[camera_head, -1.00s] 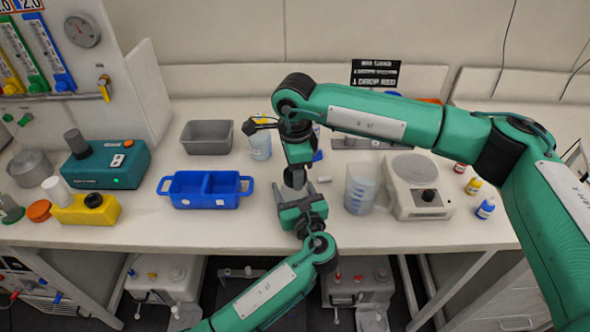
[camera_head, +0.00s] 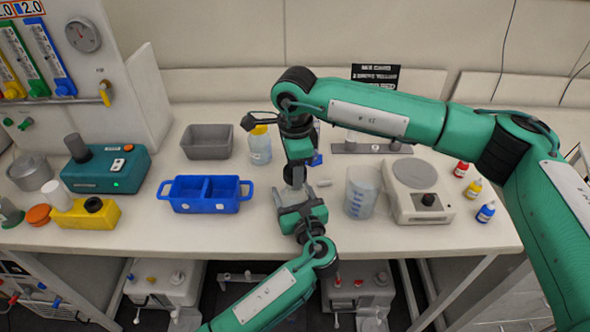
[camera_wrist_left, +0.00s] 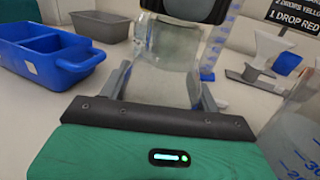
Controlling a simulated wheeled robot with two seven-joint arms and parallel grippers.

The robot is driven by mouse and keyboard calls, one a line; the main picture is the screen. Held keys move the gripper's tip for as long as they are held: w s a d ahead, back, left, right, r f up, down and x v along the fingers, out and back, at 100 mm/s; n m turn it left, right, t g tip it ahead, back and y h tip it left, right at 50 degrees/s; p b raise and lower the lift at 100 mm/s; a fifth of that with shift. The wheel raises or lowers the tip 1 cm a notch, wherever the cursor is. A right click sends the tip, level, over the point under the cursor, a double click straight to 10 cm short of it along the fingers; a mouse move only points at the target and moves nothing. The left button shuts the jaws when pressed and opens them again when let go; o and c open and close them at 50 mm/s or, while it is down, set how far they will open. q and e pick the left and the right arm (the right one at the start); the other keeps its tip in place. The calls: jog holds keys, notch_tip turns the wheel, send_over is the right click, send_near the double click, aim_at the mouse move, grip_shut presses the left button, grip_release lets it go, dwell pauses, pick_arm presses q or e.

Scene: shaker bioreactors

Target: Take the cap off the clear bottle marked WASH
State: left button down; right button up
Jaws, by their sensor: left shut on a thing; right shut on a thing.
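My left gripper (camera_head: 303,208) reaches in from the bottom of the head view, above the front of the bench. In the left wrist view its two fingers (camera_wrist_left: 163,88) are shut on a clear bottle (camera_wrist_left: 166,62). No WASH mark can be read on it. My right gripper (camera_head: 294,174) comes down from above, directly over the left one, and is shut at the bottle's top. In the left wrist view its dark body (camera_wrist_left: 190,8) covers the top of the bottle, so the cap is hidden and I cannot tell whether it is loose.
A blue divided tray (camera_head: 205,207) and a grey bin (camera_head: 207,142) stand to the left. A yellow-capped bottle (camera_head: 260,148) stands behind. A beaker (camera_head: 361,192), a scale (camera_head: 418,205) and small red-, yellow- and blue-capped bottles are on the right.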

jog(key=shift+r, duration=2.05)
pick_arm(q)
jog(key=shift+c, duration=1.3)
grip_release()
jog(key=shift+s, duration=0.1)
